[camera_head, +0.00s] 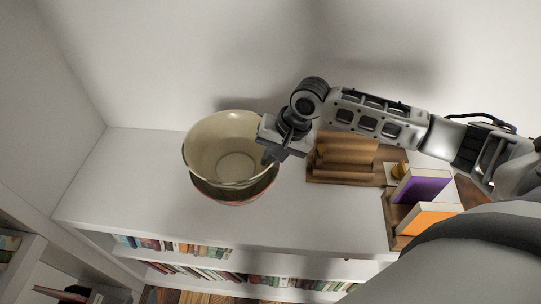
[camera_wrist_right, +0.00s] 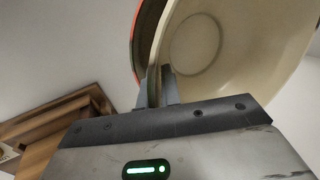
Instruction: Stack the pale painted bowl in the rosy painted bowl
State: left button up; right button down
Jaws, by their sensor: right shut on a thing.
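The pale painted bowl (camera_head: 222,140) is in the head view, upright or nearly so, over the rosy painted bowl (camera_head: 236,196). Only the lower front of the rosy bowl shows below it, on the white shelf top (camera_head: 130,185). My right gripper (camera_head: 268,152) is shut on the right rim of the pale bowl. In the right wrist view the pale bowl (camera_wrist_right: 225,50) fills the upper right, its rim between the fingers (camera_wrist_right: 160,88). The rosy bowl's reddish edge (camera_wrist_right: 137,45) shows beside it. I cannot tell whether the bowls touch. My left gripper is not in view.
A wooden piece (camera_head: 345,160) stands right of the bowls, below my right arm. Purple (camera_head: 422,188) and orange (camera_head: 432,219) items in a wooden holder are further right. Rows of books (camera_head: 170,244) fill the shelves below. The shelf top left of the bowls is clear.

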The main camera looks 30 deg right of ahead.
jog(key=shift+f, duration=0.5)
jog(key=c, duration=1.9)
grip_release()
jog(key=shift+f, duration=0.1)
jog(key=shift+r, duration=0.2)
jog(key=v, duration=1.2)
jog(key=shift+r+p, duration=0.4)
